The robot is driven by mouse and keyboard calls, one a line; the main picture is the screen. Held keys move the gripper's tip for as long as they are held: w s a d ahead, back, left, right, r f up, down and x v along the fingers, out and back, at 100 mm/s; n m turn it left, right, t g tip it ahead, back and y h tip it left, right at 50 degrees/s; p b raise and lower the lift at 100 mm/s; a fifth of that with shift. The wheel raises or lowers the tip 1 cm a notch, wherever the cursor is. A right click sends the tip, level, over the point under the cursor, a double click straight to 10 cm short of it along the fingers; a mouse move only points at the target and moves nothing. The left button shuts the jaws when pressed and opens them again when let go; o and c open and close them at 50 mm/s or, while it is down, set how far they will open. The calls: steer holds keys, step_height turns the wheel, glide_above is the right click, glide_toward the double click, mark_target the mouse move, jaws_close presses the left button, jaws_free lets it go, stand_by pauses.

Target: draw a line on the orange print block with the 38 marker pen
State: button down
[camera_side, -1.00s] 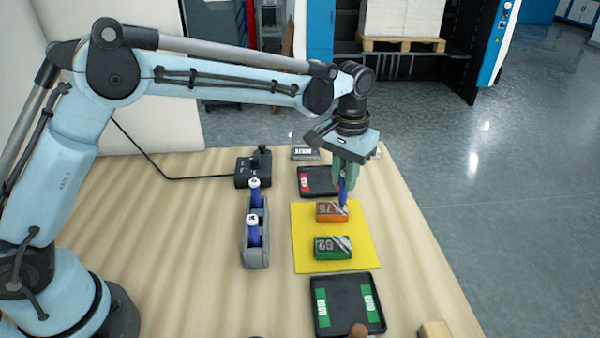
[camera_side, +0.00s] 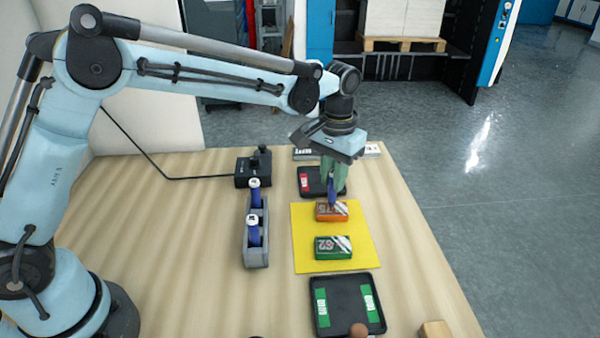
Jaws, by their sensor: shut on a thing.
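The orange print block (camera_side: 338,213) lies on the far half of a yellow mat (camera_side: 306,263). My gripper (camera_side: 332,180) is shut on a blue marker pen (camera_side: 331,190), held upright above the block. The number on this pen is not readable. The block's top has printed marks and pale streaks; I cannot tell a drawn line among them. Two other blue pens with white caps (camera_side: 254,184) stand in a grey holder (camera_side: 256,258) left of the mat.
A green block (camera_side: 333,247) lies on the mat's near half. A black tray with green labels (camera_side: 345,297) is in front, and a tray with a red label (camera_side: 310,171) is behind. A black control box (camera_side: 253,170) stands at the back left. The table's left middle is clear.

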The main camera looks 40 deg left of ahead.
steer(key=shift+s+a, duration=0.4)
steer(key=shift+a, duration=0.1)
steer(key=shift+s+a, duration=0.2)
stand_by(0.4)
steer(key=shift+r, duration=3)
steer(key=s+a+r, duration=0.2)
steer(key=s, duration=0.4)
steer(key=s+a+r, duration=0.1)
steer(key=s+r, duration=0.1)
steer(key=s, duration=0.5)
steer(key=shift+a, duration=0.35)
